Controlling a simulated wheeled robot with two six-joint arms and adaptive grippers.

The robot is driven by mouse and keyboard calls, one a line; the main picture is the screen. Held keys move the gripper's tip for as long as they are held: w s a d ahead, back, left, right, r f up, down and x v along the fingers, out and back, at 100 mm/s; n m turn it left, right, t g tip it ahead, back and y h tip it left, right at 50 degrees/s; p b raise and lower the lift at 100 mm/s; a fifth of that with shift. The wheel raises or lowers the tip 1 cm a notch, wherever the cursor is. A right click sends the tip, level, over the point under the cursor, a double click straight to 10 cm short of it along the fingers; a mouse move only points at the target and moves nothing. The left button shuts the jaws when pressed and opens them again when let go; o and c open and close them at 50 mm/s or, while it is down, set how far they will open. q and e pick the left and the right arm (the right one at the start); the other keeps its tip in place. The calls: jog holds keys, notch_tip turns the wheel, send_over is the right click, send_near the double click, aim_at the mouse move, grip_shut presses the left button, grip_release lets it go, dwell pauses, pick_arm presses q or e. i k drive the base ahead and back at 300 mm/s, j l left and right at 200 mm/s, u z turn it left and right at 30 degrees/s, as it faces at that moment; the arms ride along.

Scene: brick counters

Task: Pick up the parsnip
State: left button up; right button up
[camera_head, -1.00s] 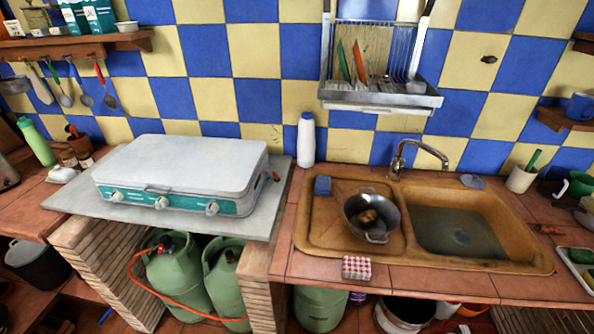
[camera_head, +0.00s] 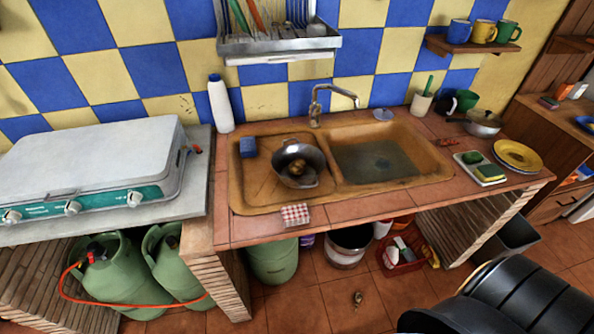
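I cannot make out a parsnip for certain. A small brownish object (camera_head: 357,298) lies on the tiled floor in front of the sink counter, too small to identify. Brown, rounded items (camera_head: 298,168) sit in a metal colander (camera_head: 318,160) on the left part of the sink, and I cannot tell what they are. Neither of my grippers is in view.
The brown sink (camera_head: 420,163) is set into a tiled counter. A gas stove (camera_head: 85,165) stands left, with green gas cylinders (camera_head: 110,278) below. A white bucket (camera_head: 346,259) and red crate (camera_head: 401,268) stand underneath. A black ribbed shape (camera_head: 510,305) fills the lower right.

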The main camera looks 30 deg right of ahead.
aim_at(358, 296)
jog(key=z, duration=0.85)
jog(key=k+j+z, duration=0.1)
jog(key=z, duration=0.25)
jog(key=k+j+z, duration=0.15)
jog(key=z, duration=0.25)
jog(key=k+j+z, duration=0.1)
jog(key=z, duration=0.25)
jog(key=i+l, duration=0.2)
jog(key=l, duration=0.2)
jog(key=i+l, duration=0.2)
jog(key=l, duration=0.2)
jog(key=i+l, duration=0.2)
jog(key=l, duration=0.2)
jog(key=i+l, duration=0.2)
jog(key=l, duration=0.2)
